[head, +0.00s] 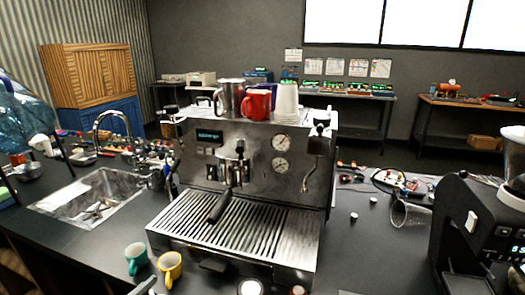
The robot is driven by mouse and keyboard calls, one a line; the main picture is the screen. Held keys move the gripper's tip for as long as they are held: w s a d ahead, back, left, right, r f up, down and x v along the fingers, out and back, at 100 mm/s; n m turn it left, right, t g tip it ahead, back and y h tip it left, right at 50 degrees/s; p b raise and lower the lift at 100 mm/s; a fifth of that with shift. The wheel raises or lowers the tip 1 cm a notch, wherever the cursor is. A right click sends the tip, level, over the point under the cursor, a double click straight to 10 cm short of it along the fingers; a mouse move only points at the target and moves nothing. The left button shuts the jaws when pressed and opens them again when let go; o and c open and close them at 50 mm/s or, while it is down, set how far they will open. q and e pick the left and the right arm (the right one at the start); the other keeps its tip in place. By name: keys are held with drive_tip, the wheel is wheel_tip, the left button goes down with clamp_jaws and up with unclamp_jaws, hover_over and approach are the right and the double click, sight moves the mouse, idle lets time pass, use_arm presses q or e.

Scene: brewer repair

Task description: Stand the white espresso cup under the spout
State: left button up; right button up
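The steel espresso machine (250,140) stands in the middle of the counter. A portafilter with a black handle (219,206) hangs at its front, above the slatted drip tray (240,230). The spout is too small to make out clearly. No cup stands on the drip tray. A small round white thing (250,287), perhaps the white espresso cup seen from above, is cut by the bottom edge, in front of the machine. Neither gripper can be made out. A grey sliver at the bottom edge near the yellow cup cannot be identified.
A steel mug (229,98), a red mug (258,104) and white stacked cups (287,102) are on the machine. A sink (85,195) is left, a black grinder (470,240) right.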

use_arm(q)
drive_tip(key=a+n+y, duration=0.1)
drive_tip(key=w+a+r+n+t+y, duration=0.1)
drive_tip(key=y, duration=0.1)
drive_tip(key=w+a+n+y, duration=0.1)
drive_tip(key=shift+w+a+r+t+y, duration=0.15)
drive_tip(key=shift+a+r+t+y, duration=0.1)
drive_tip(key=shift+r+t+y, duration=0.15)
drive_tip(key=d+n+y, duration=0.2)
drive_tip(key=d+r+y, duration=0.1)
drive_tip(key=y, duration=0.1)
drive_tip(key=shift+w+d+n, duration=0.3)
drive_tip(key=shift+n, duration=0.1)
